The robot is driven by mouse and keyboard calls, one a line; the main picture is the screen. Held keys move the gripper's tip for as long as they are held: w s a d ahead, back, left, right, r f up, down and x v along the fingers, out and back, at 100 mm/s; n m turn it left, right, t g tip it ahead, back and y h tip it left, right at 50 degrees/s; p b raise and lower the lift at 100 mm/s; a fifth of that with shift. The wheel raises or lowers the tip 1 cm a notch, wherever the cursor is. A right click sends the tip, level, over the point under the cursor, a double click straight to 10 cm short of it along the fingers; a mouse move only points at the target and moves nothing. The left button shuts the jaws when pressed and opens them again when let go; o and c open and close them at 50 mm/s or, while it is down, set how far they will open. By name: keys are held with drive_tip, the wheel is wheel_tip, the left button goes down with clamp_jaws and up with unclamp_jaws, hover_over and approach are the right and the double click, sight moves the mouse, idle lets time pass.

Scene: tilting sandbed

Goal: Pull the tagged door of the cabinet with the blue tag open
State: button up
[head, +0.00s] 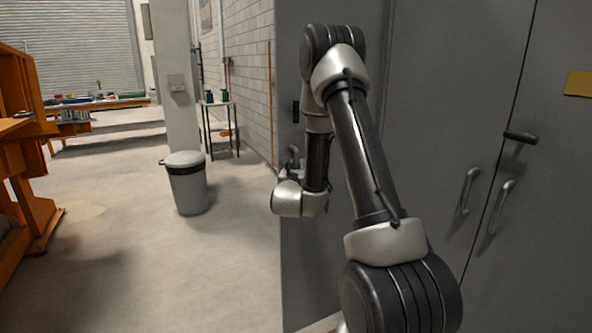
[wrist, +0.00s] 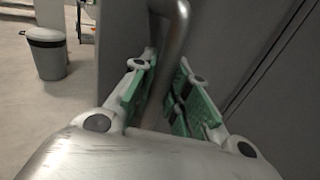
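A grey cabinet door stands close in front of me, mostly behind my arm in the head view. Its curved metal handle (wrist: 174,38) runs down between the fingers of my gripper (wrist: 164,88) in the wrist view. The green finger pads lie close on either side of the handle and appear closed on it. In the head view my gripper (head: 291,160) is small and partly hidden by my wrist, at the cabinet's left edge. No blue tag shows in either view.
More grey doors with handles (head: 468,190) and a black latch (head: 520,137) stand at the right, with a yellow tag (head: 578,83). A grey bin (head: 187,186) stands on the open floor at the left. An orange frame (head: 25,170) is at the far left.

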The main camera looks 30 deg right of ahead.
drive_tip(key=shift+o, duration=1.4)
